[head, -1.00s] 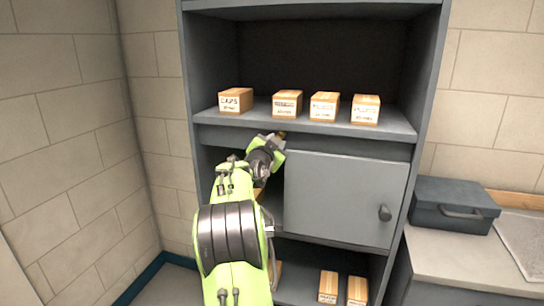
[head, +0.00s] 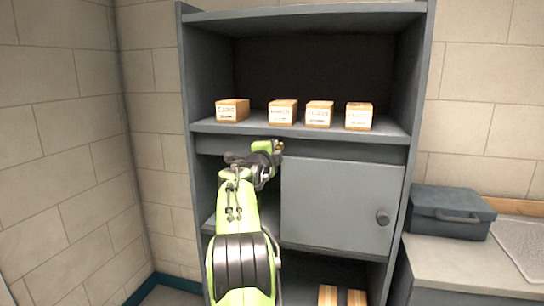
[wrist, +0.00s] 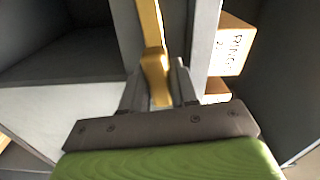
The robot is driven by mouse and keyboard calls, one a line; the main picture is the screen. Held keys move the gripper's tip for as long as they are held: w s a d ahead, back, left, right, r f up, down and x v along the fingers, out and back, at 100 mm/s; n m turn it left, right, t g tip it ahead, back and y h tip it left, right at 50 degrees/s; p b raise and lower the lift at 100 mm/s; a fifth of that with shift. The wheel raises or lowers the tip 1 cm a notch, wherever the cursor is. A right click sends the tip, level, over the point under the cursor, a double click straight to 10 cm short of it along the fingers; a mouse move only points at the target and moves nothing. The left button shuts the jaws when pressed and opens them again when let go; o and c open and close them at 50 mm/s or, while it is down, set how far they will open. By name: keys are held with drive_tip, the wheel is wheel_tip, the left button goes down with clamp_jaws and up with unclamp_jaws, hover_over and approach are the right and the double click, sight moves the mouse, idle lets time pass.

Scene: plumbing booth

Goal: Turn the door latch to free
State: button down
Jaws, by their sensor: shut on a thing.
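The brass-coloured door latch (wrist: 150,40) is a long bar in the wrist view, running from the top edge down between my fingers. My gripper (wrist: 158,88) is shut on its lower end. In the head view, my gripper (head: 276,150) is at the upper left corner of the grey cabinet door (head: 335,205), and only a small brass bit of the latch (head: 281,146) shows past it. My gripper and arm hide most of the latch in the head view.
Several labelled boxes (head: 283,112) stand on the shelf (head: 300,133) just above my gripper. More boxes (head: 327,296) are on the bottom shelf. A dark toolbox (head: 450,212) sits on the counter at right. A block wall (head: 60,150) is at left.

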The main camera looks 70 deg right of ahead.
drive_tip(key=shift+f+m, duration=0.15)
drive_tip(key=shift+m, duration=0.45)
drive_tip(key=shift+b, duration=0.3)
drive_tip(key=c, duration=1)
unclamp_jaws()
drive_tip(key=shift+o, duration=0.2)
drive_tip(key=s+a+b, duration=0.2)
drive_tip(key=a+b, duration=0.1)
drive_tip(key=a, duration=1.2)
drive_tip(key=shift+s+a, duration=0.25)
drive_tip(key=shift+a, duration=0.05)
